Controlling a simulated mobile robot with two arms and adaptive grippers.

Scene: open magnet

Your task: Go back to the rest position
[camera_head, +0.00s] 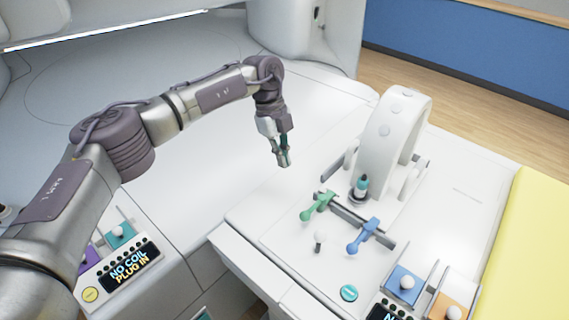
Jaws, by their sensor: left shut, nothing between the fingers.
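My left gripper (284,157) hangs at the end of my left arm, which comes in from the left and bends down near the middle of the view. Its fingers are shut and empty. It is above the white surface, left of the white ring-shaped coil (378,140) and apart from it. A green lever (318,205) and a blue lever (363,236) stand in front of the coil. A dark and teal plug (361,187) stands at the coil's foot. My right gripper is not in view.
Blue (407,284) and orange (453,311) socket blocks sit at the lower right. A yellow pad (530,240) lies at the right edge. The white surface (190,165) under my left arm is clear.

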